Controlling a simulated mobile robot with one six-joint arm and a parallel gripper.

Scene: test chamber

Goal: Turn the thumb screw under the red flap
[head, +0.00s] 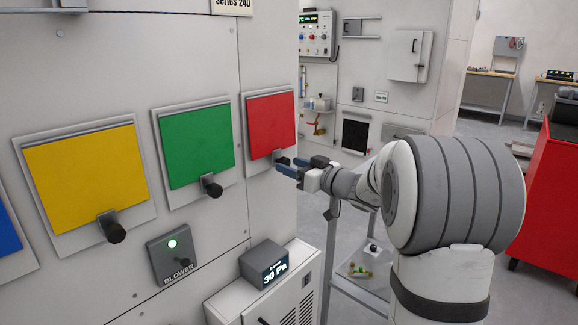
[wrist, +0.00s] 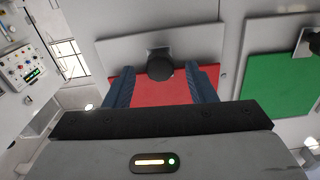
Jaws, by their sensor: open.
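The red flap (head: 271,124) hangs shut on the grey wall panel, with a dark knob (head: 282,161) at its lower edge. The thumb screw under the flap is hidden. My gripper (head: 288,166) is open, its blue fingers at the knob. In the wrist view, the knob (wrist: 160,65) shows between and slightly beyond the two fingertips of my gripper (wrist: 162,72), with a gap on each side. The red flap (wrist: 160,92) fills the space between the fingers there.
A green flap (head: 196,145) and a yellow flap (head: 84,178) lie left of the red one, each with a knob. Below are a blower switch box (head: 176,257) and a display reading 30 Pa (head: 270,268) on a white cabinet. A red cabinet (head: 549,200) stands right.

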